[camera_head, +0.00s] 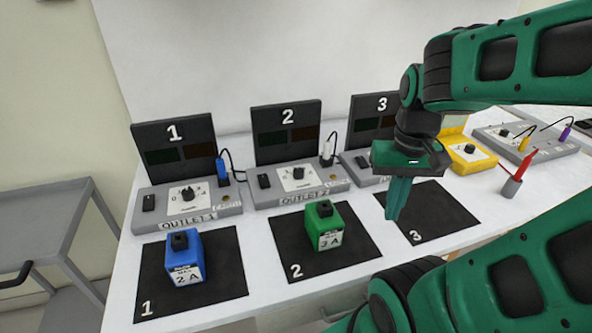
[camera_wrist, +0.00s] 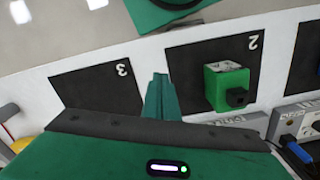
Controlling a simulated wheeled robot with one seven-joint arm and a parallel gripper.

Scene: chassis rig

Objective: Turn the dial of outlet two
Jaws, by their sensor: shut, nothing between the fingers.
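Outlet 2 (camera_head: 270,194) is a grey box in the middle of the table, with a black dial (camera_head: 298,173) on a white plate, a black switch on its left and a white plug at its right end. A black panel marked 2 (camera_head: 287,133) stands behind it. My gripper (camera_head: 392,216) is shut and empty, pointing down above the left part of mat 3 (camera_head: 446,222), right of the green block. The fingers also show in the wrist view (camera_wrist: 160,80), with the green block (camera_wrist: 228,88) beside them. The outlet 2 dial is not clear in the wrist view.
A green block marked 3A (camera_head: 329,228) stands on mat 2 and a blue block marked 2A (camera_head: 184,262) on mat 1. Outlet 1 (camera_head: 150,222) is at left. My arm partly hides outlet 3 (camera_head: 357,171). A yellow box (camera_head: 476,158) and pen cup are at right.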

